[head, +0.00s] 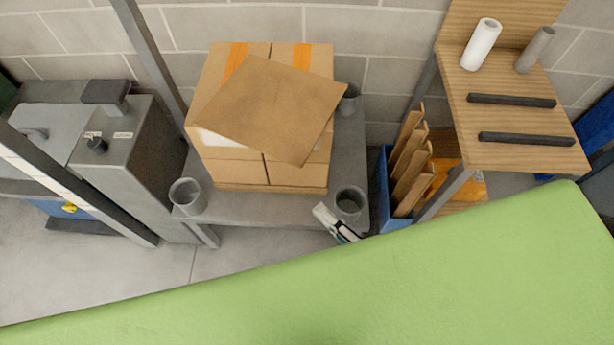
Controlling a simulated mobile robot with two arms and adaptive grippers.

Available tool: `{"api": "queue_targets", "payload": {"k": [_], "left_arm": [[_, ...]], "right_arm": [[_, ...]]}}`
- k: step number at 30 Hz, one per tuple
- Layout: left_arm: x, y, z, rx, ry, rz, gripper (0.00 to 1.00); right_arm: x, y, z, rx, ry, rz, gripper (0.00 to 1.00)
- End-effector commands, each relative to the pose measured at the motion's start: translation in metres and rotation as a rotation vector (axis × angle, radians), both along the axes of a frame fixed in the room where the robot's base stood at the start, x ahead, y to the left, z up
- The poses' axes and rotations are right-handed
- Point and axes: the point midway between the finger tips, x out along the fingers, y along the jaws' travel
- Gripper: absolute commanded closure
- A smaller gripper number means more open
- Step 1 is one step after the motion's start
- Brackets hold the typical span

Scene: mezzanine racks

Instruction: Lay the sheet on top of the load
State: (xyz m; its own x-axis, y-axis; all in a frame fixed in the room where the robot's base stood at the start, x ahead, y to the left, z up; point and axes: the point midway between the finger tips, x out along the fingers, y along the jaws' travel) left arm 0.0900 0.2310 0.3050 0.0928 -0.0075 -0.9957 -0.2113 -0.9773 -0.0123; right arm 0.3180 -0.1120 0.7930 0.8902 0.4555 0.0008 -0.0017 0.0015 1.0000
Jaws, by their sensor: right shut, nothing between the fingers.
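The brown sheet (270,108) lies on top of the load (230,178), a block of cardboard boxes with orange tape. The sheet is turned at an angle to the boxes. Its front corner hangs past the load's front top edge, and part of the box tops shows at the back. My right gripper (337,222) is shut and empty, low at the front right corner of the grey stand under the load. It is apart from the sheet, and the green surface partly hides it. My left gripper is not in view.
The grey stand (270,205) has round cups at its corners. A broad green surface (400,285) fills the front. A wooden shelf (500,130) with rolls and dark bars stands right, beside a blue bin (384,190) of cardboard pieces. A grey machine (130,150) and metal posts stand left.

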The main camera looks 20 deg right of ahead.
Motion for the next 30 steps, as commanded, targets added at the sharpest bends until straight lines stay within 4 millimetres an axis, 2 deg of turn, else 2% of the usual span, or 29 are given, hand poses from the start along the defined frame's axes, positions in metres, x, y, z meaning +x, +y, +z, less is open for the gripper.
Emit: {"api": "queue_targets", "payload": {"k": [3,8,13,19,30], "left_arm": [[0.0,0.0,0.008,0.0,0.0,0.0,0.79],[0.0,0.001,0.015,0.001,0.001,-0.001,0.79],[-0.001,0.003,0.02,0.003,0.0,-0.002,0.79],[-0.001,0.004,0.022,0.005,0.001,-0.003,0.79],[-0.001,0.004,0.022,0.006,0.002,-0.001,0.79]], "right_arm": [[0.026,0.013,0.004,0.004,-0.005,-0.001,1.0],[0.055,0.027,0.004,0.004,-0.003,-0.002,1.0],[0.078,0.018,0.002,0.0,-0.001,-0.002,1.0],[0.089,0.014,0.0,0.001,0.003,-0.002,1.0],[0.091,0.013,0.0,0.001,0.003,-0.002,1.0]]}}
